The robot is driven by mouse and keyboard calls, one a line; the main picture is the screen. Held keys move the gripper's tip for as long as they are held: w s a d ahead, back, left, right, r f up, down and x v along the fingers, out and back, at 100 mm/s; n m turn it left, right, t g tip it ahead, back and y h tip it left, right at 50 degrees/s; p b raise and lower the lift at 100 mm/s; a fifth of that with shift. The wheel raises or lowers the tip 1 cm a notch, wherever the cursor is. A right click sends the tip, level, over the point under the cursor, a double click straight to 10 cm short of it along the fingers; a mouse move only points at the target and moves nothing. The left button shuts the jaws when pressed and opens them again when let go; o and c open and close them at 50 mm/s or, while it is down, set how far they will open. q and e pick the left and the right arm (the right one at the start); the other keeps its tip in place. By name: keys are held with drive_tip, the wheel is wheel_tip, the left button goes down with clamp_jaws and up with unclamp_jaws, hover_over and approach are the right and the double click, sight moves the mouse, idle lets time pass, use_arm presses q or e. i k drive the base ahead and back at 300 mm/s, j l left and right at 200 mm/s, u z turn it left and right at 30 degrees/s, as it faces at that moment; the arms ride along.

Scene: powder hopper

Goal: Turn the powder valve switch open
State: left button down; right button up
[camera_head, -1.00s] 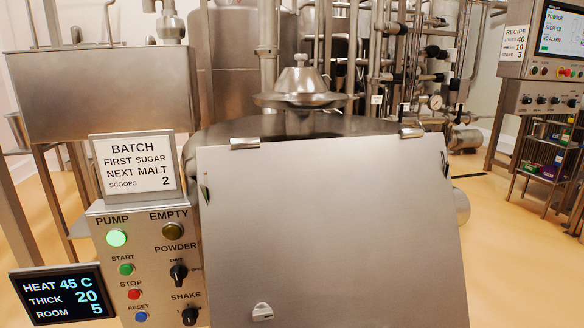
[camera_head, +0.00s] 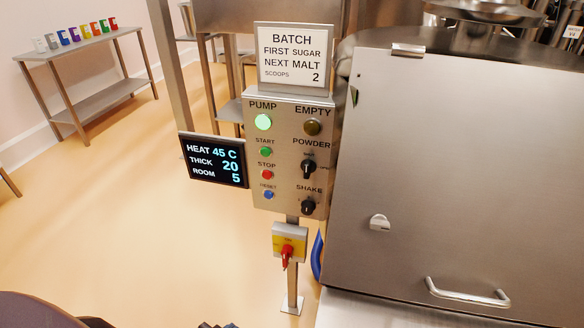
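The powder valve switch (camera_head: 308,168) is a black knob under the POWDER label on the right side of the steel control panel (camera_head: 287,184). Its small position marks are too fine to read surely. The SHAKE knob (camera_head: 308,206) sits below it, and the dark EMPTY lamp (camera_head: 312,127) above it. The green PUMP lamp (camera_head: 263,122) is lit. Neither gripper shows in the head view; only dark parts at the lower left edge, probably mine, are visible.
A yellow box with a red rotary handle (camera_head: 287,254) is on the post below the panel. A display (camera_head: 214,160) juts out left. The steel hopper lid (camera_head: 450,170) with a bar handle (camera_head: 467,294) stands close on the right. The floor at left is open, with a shelf table (camera_head: 92,52) behind.

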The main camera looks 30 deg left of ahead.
sight(308, 167)
drive_tip(key=j, duration=1)
drive_tip(key=k+j+z, duration=0.15)
drive_tip(key=j, duration=0.8)
